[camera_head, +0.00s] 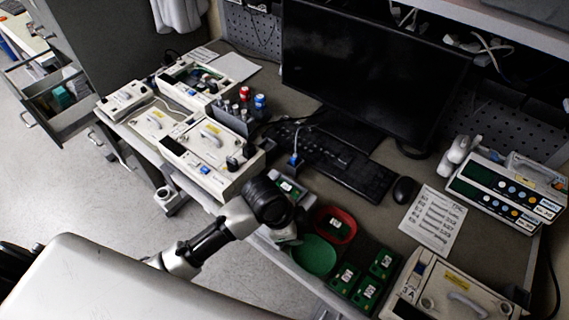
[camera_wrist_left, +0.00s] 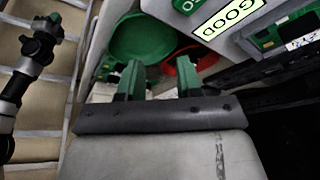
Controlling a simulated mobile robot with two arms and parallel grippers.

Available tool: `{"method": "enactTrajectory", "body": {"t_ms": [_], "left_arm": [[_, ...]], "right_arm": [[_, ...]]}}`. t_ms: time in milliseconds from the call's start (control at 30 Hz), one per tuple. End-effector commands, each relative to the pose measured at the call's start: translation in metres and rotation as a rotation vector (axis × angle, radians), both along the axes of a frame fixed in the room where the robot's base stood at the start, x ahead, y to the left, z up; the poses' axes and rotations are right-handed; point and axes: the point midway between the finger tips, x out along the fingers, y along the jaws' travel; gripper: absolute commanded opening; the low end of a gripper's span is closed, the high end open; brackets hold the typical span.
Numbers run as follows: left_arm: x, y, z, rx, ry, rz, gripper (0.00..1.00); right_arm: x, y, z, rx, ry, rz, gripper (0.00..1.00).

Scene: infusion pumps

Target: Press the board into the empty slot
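A small green board with a white label (camera_head: 334,224) lies in a red bowl (camera_head: 350,238), right of my left arm. Another labelled board (camera_head: 288,187) sits in a grey fixture just beyond my wrist. An opened pump (camera_head: 180,88) at the back left shows its inside; I cannot tell which slot is empty. My left gripper (camera_head: 287,236) is near the green bowl (camera_head: 315,256). In the left wrist view, the two fingers of my left gripper (camera_wrist_left: 159,80) stand apart with nothing visible between them. The green bowl (camera_wrist_left: 140,38) and red bowl (camera_wrist_left: 198,64) lie beyond. My right gripper is not seen.
Several green boards (camera_head: 367,288) stand right of the bowls. A closed pump (camera_head: 448,290) is at the front right. A monitor (camera_head: 370,65), keyboard (camera_head: 345,165) and mouse (camera_head: 404,190) fill the back. A sign reading GOOD (camera_wrist_left: 222,18) shows in the left wrist view.

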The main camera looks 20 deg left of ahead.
Motion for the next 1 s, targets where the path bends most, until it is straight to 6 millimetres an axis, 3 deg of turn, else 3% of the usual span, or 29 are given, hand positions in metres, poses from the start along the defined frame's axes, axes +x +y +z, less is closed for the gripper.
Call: {"method": "enactTrajectory", "body": {"t_ms": [33,233,500,733,1000], "left_arm": [[0.016,0.0,0.005,0.024,-0.013,-0.087,0.35],[0.068,0.016,0.023,0.121,-0.016,-0.44,0.35],[0.12,0.06,0.055,0.2,0.009,-0.668,0.35],[0.128,0.069,0.058,0.207,0.016,-0.703,0.35],[0.128,0.068,0.033,0.207,0.013,-0.701,0.35]], "right_arm": [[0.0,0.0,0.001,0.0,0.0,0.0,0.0],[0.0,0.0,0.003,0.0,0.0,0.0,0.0],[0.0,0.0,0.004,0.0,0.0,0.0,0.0],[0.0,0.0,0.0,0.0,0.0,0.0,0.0],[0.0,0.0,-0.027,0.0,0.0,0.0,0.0]]}}
